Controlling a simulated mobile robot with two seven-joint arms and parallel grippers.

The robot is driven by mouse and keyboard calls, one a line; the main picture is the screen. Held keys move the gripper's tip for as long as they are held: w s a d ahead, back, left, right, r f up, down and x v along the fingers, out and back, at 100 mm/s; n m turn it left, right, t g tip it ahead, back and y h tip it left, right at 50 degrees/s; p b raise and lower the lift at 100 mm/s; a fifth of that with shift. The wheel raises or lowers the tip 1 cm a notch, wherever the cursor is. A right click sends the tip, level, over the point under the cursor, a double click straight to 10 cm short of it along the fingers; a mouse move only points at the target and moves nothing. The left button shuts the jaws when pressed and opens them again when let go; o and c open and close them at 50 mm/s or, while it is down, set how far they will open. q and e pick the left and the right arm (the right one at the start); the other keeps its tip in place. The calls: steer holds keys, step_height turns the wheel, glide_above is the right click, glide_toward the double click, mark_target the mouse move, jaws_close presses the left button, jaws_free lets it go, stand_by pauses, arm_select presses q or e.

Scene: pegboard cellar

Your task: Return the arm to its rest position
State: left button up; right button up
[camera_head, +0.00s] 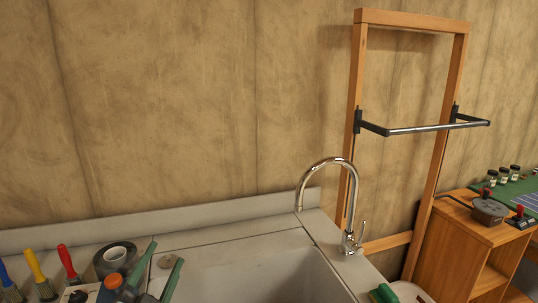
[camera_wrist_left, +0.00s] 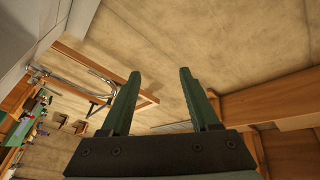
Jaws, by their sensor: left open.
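My left gripper (camera_head: 158,262) shows at the bottom left of the head view, with its two dark green fingers pointing up, over the near part of the sink counter. In the left wrist view the left gripper (camera_wrist_left: 157,75) has its fingers wide apart, with nothing between them but the wall and part of the wooden frame behind. The gripper holds nothing. Most of the left arm is below the picture edge. My right gripper is in neither view.
A chrome faucet (camera_head: 351,215) stands on the grey sink counter (camera_head: 70,234). Blue, yellow and red handled tools and a grey tape roll (camera_head: 115,258) are close left of the gripper. A wooden frame with a metal bar (camera_head: 425,128) and a wooden cabinet (camera_head: 455,255) stand at right.

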arm_select(q)
steer(key=s+a+f+n+g+y, duration=0.25)
steer(key=s+f+g, duration=0.2)
steer(key=f, duration=0.35)
steer(key=s+a+f+n+g+y, duration=0.1)
steer(key=s+f+n+g, duration=0.35)
steer(key=f, duration=0.35)
steer(key=s+d+f+g+h, duration=0.1)
steer(key=s+f+g, duration=0.35)
steer(key=s, duration=0.35)
steer(key=s+d+f+g+h, duration=0.1)
steer(key=s+f+g, duration=0.2)
steer(key=s+f, duration=0.45)
steer(key=w+d+f+t+h+b, duration=0.1)
steer(key=d+f+t+b, duration=0.1)
steer(key=f, duration=0.5)
steer(key=w+d+f+t+h+b, duration=0.1)
steer(key=d+f+t+b, duration=0.1)
steer(key=f, duration=0.4)
steer(key=shift+w+d+f+n+t, duration=0.2)
steer(key=shift+d+f+n+t, duration=0.15)
steer(key=shift+t, duration=0.5)
